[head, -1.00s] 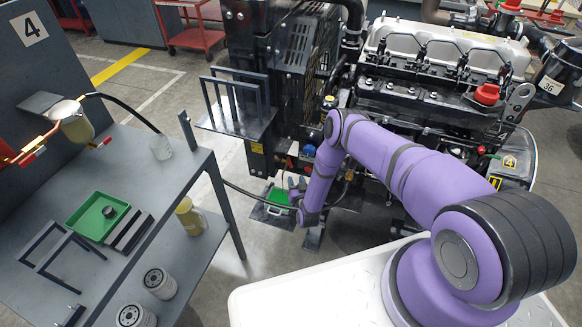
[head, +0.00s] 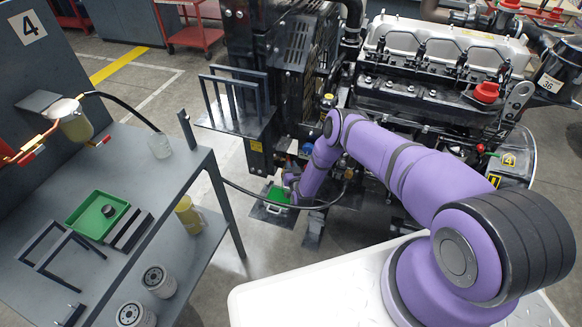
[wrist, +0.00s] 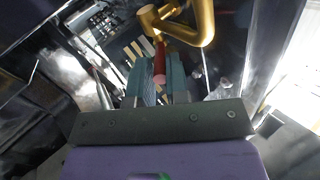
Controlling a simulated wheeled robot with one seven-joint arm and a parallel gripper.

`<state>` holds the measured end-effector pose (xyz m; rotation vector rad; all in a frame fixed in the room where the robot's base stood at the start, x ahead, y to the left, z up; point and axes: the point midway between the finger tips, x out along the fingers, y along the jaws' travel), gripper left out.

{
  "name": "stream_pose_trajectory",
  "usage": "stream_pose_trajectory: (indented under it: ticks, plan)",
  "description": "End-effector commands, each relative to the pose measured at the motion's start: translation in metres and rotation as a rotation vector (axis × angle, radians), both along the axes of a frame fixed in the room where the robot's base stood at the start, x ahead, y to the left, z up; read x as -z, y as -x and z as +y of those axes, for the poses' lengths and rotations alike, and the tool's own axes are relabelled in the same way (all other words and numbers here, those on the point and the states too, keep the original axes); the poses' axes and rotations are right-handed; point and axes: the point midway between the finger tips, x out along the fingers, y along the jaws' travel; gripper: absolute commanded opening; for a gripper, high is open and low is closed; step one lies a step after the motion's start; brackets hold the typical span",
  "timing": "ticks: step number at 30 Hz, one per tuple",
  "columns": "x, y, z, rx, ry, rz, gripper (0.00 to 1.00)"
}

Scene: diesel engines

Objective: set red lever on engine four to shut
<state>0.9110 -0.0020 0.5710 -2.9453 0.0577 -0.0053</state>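The red lever (wrist: 160,62) shows in the wrist view, pointing toward me from below a brass pipe fitting (wrist: 185,28). My gripper (wrist: 158,75) has its two teal fingers on either side of the lever. I cannot tell whether the fingers touch it. In the head view, my gripper (head: 291,184) is low beside the engine (head: 440,95), near the engine's lower left part. The lever is not clear in the head view. A yellow plate with a 4 (head: 509,161) is on the engine's right side.
A grey workbench (head: 150,205) stands at the left, with a green tray (head: 88,222) and a glass jar on it. A black hose (head: 255,194) runs from the bench toward the engine. A green container (head: 277,195) is on the floor below my gripper.

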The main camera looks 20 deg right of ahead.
Motion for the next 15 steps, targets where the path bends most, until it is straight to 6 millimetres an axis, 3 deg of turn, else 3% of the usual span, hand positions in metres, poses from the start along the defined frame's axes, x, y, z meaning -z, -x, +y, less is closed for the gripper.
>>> stream_pose_trajectory:
  ticks: [8, 15]
  plan:
    - [0.0, 0.0, 0.001, 0.015, -0.001, -0.001, 0.0]
    - [0.0, -0.002, 0.013, 0.179, -0.003, -0.003, 0.0]
